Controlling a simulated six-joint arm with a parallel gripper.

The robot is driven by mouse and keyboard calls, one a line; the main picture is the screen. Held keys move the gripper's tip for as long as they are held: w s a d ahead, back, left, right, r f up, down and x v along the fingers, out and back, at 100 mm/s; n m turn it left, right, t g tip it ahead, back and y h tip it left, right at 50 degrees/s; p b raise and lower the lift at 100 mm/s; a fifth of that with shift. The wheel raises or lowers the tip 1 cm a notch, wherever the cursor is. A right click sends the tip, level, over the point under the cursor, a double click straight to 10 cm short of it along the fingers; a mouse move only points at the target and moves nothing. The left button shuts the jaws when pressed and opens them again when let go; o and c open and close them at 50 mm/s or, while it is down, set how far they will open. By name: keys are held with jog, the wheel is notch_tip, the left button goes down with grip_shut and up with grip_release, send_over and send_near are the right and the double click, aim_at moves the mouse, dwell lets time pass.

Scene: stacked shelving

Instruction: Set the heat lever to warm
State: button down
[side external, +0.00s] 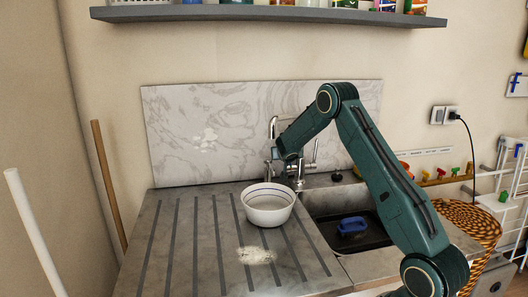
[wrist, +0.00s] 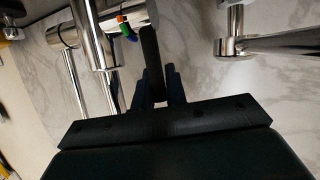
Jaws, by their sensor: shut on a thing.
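The chrome tap (side external: 297,160) stands behind the sink against the marble splashback. In the wrist view its chrome body (wrist: 95,35) is close at the upper left, with small red, blue and green marks (wrist: 124,27) beside it. A dark bar, which looks like the heat lever (wrist: 151,50), rises next to these marks. My gripper (wrist: 155,88) has one finger on each side of this bar and is shut on it. In the side view my gripper (side external: 279,170) is at the tap, above the bowl; its fingertips are too small to make out there.
A white bowl (side external: 268,214) stands on the ribbed drainboard (side external: 180,235), just in front of my gripper. A blue object (side external: 352,226) lies in the sink basin (side external: 320,206). Another chrome pipe (wrist: 232,40) is at the right in the wrist view. A shelf (side external: 270,13) runs above.

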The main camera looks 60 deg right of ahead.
jog(key=shift+s+a+h, duration=0.2)
jog(key=shift+s+h, duration=0.05)
jog(key=shift+h, duration=0.15)
jog(key=shift+t, duration=0.3)
jog(key=c, duration=1.4)
grip_release()
jog(key=shift+c, duration=0.2)
jog(key=shift+a, duration=0.1)
jog(key=v, duration=1.2)
